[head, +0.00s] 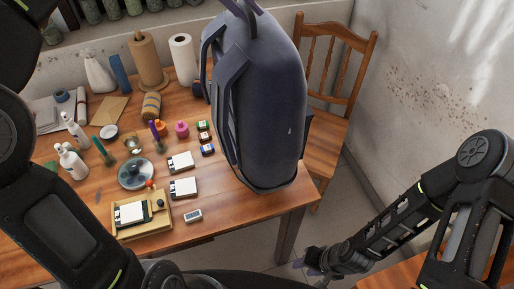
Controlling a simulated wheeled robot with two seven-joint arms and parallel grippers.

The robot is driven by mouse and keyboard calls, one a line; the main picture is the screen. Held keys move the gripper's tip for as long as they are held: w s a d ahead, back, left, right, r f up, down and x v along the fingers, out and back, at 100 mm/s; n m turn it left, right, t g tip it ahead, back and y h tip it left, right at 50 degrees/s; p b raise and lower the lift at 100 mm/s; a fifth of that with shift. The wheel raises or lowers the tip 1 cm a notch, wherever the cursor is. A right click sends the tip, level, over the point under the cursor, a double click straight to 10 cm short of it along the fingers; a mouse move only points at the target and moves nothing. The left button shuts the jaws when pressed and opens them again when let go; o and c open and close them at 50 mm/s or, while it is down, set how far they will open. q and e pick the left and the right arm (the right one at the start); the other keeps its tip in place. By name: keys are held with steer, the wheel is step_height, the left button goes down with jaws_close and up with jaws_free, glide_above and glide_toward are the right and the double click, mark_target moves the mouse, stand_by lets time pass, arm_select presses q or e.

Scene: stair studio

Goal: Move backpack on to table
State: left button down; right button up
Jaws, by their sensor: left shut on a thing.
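The backpack (268,100) is dark blue-grey and upright, large in the middle of the head view. Its shoulder straps face left and its top loop runs up to the upper edge of the picture. Its base is in front of the right part of the wooden table (258,203); I cannot tell whether it touches the top. My left arm rises along the left side and leaves the picture at the top, and its gripper is not visible. My right gripper (312,265) is low, right of the table's front corner and apart from the backpack; its jaws are too small to read.
The table's left and middle hold bottles, paper rolls (146,62), a glass lid (136,174), small jars and a wooden tray (160,226). A wooden chair (337,50) stands behind the backpack on the right, near the wall. The table's front right corner is bare.

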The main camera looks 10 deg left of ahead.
mark_target(244, 27)
arm_select(q)
steer(key=shift+w+a, duration=0.1)
steer(key=shift+w, duration=0.45)
steer(key=shift+s, duration=0.2)
step_height(244, 27, down, 5)
steer(key=shift+r, duration=0.15)
steer(key=shift+f, duration=0.55)
arm_select(e)
steer(key=shift+w+f, duration=0.25)
steer(key=shift+w, duration=0.05)
arm_select(q)
steer(key=shift+f, duration=2.1)
steer(key=c, duration=1.5)
jaws_free()
steer(key=shift+f, duration=0.15)
steer(key=shift+o, duration=0.2)
